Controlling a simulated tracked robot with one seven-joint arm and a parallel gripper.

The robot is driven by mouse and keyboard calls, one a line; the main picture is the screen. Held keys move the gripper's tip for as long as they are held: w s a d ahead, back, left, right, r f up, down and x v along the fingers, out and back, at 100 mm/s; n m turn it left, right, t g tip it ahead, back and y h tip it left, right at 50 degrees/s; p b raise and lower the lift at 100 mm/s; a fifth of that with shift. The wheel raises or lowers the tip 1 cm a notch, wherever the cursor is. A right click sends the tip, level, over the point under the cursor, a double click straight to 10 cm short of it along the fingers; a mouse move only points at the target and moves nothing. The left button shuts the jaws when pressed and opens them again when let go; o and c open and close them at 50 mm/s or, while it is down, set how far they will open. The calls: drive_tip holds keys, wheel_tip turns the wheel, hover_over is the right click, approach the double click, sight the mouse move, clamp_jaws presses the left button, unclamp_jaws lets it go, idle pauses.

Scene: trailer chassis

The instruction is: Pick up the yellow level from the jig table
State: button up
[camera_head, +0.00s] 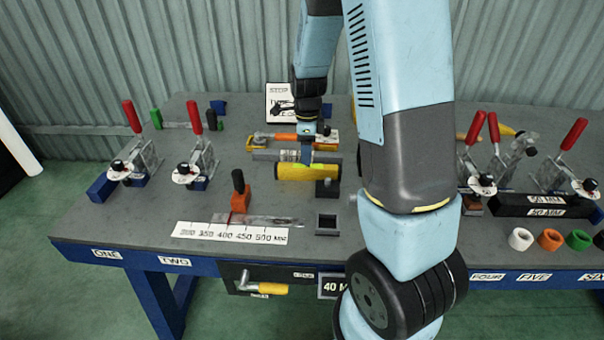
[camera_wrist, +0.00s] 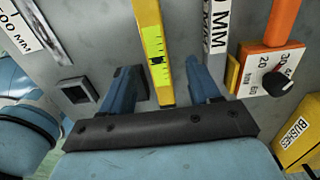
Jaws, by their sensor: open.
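The yellow level (camera_head: 295,172) lies on the grey jig table (camera_head: 120,215), near the middle in the head view. In the wrist view, the yellow level (camera_wrist: 150,18) runs from the top edge down between my fingers, with a green vial on it. My gripper (camera_head: 308,156) is over the level, pointing down. In the wrist view, my gripper (camera_wrist: 163,72) is open, with one blue finger on each side of the level and a gap on both sides. The exact height of the fingertips over the table is hard to tell.
An orange tool with a dial (camera_wrist: 266,72) lies close to the right finger. A black square socket (camera_head: 326,222) and a scale plate (camera_head: 232,232) are in front. Toggle clamps with red handles (camera_head: 200,155) stand on the left, others on the right. A sign (camera_head: 281,103) stands behind.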

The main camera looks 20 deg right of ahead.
sight(308, 172)
drive_tip(key=shift+s+d+f, duration=0.1)
drive_tip(key=shift+f, duration=3.2)
drive_tip(key=shift+c, duration=0.3)
clamp_jaws()
